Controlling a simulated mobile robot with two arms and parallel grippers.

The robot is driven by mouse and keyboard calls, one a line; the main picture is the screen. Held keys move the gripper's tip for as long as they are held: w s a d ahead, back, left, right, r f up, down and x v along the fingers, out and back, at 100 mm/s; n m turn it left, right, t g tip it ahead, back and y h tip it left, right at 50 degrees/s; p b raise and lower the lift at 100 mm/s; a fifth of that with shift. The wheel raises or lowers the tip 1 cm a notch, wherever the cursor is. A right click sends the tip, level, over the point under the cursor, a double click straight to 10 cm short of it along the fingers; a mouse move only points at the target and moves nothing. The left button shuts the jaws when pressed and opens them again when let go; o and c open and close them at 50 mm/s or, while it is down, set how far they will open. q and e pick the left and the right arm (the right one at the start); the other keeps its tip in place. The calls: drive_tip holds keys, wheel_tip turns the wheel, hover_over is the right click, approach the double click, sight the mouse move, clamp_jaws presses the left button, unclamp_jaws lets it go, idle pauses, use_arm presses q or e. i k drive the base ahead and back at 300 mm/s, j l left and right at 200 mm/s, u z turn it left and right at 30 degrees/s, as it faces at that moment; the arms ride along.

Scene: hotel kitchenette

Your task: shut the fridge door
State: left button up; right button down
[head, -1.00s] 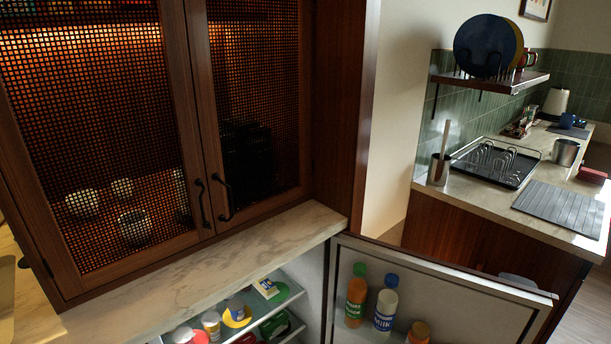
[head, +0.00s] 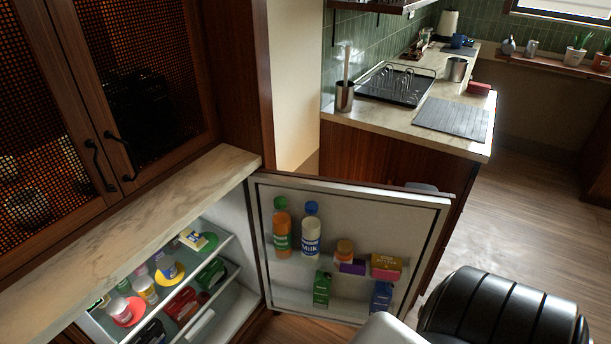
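The fridge door (head: 345,197) stands wide open in the head view, hinged at the left beside the cabinet, with its inner side facing me. Its shelves hold an orange bottle (head: 282,232), a milk bottle (head: 311,234), a jar (head: 344,251) and several small cartons. The open fridge interior (head: 235,262) is at the lower left, under the marble counter, with jars and packages on its shelves. A black and light-grey part of my own arm shows at the bottom right, in front of the door's lower right corner. Neither gripper's fingers are in view.
A mesh-door cabinet (head: 130,110) stands on the marble counter (head: 130,225) at the left. Behind the door is another counter with a dish rack (head: 395,84), a utensil cup (head: 345,96) and a grey mat (head: 453,118). Wooden floor (head: 520,215) at the right is clear.

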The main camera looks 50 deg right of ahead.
sight(407, 223)
drive_tip(key=l+u, duration=0.3)
drive_tip(key=l, duration=0.15)
drive_tip(key=k+l+u, duration=0.25)
drive_tip(key=l, duration=0.15)
drive_tip(key=l+u, duration=0.3)
drive_tip(key=l, duration=0.15)
drive_tip(key=k+l+u, duration=0.3)
drive_tip(key=k+l, duration=0.3)
drive_tip(key=l, duration=0.2)
drive_tip(key=k+l+u, duration=0.1)
drive_tip(key=k+l, duration=0.15)
drive_tip(key=l, duration=0.3)
drive_tip(key=k+l+u, duration=0.1)
drive_tip(key=k+l, duration=0.2)
drive_tip(key=l, duration=0.2)
drive_tip(key=k+l, duration=0.3)
drive_tip(key=l, duration=0.15)
drive_tip(key=k+l+u, duration=0.1)
drive_tip(key=k+l, duration=0.25)
drive_tip(key=l, duration=0.15)
drive_tip(key=k+l, duration=0.25)
drive_tip(key=k, duration=0.25)
drive_tip(key=k+l, duration=0.25)
drive_tip(key=k, duration=0.3)
drive_tip(key=i+j, duration=0.25)
drive_tip(key=i+j+u, duration=0.15)
drive_tip(key=i, duration=0.3)
drive_tip(key=j, duration=0.05)
